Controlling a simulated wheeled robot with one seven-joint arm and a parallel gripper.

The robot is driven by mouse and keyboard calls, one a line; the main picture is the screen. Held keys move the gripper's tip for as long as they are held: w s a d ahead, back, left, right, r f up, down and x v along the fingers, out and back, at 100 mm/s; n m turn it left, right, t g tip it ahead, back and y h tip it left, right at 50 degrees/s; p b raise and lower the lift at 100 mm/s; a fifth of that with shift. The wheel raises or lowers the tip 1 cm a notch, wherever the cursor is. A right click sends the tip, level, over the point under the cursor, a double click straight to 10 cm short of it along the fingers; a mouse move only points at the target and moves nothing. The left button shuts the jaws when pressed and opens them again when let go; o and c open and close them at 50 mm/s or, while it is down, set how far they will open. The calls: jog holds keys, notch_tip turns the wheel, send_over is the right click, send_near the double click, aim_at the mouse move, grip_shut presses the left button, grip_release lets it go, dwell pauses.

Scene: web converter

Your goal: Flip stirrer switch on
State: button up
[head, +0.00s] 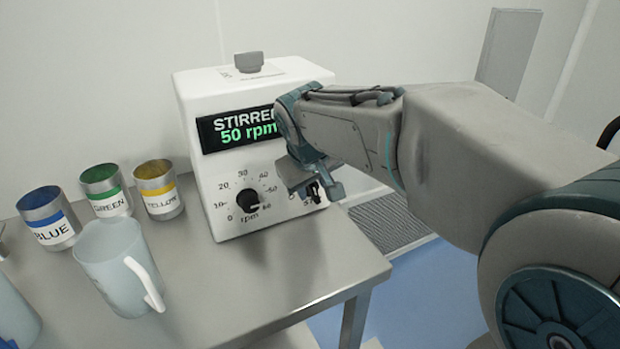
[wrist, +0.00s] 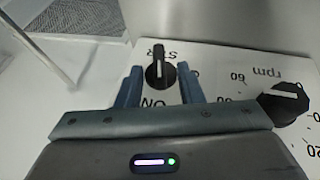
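The stirrer (head: 258,180) is a white box with a display reading "50 rpm". Its black rotary switch (wrist: 160,75) sits on the front panel, with its ridge and white line upright in the wrist view. The lettering "ON" shows below it, partly hidden. My gripper (wrist: 160,87) is open, with one blue-grey finger on each side of the switch and slim gaps between. In the head view my gripper (head: 316,192) is at the panel's lower right, where the dark switch is mostly hidden. Whether a finger touches it I cannot tell.
A black rpm dial (head: 248,201) is left of my gripper; it also shows in the wrist view (wrist: 284,102). Blue (head: 48,217), green (head: 106,189) and yellow (head: 159,189) labelled cans and a pale jug (head: 112,266) stand left on the metal table (head: 260,290).

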jog(key=shift+w+f, duration=0.25)
jog(key=shift+f, duration=0.3)
grip_shut()
jog(key=shift+d+r, duration=0.1)
jog(key=shift+d+r+g+y+p, duration=0.1)
jog(key=shift+g+y+p, duration=0.2)
jog(key=shift+y+p, duration=0.45)
jog(key=shift+w+d+m+g+y+p, duration=0.1)
jog(key=shift+m+g+y+p, duration=0.25)
jog(key=shift+y+p, duration=0.3)
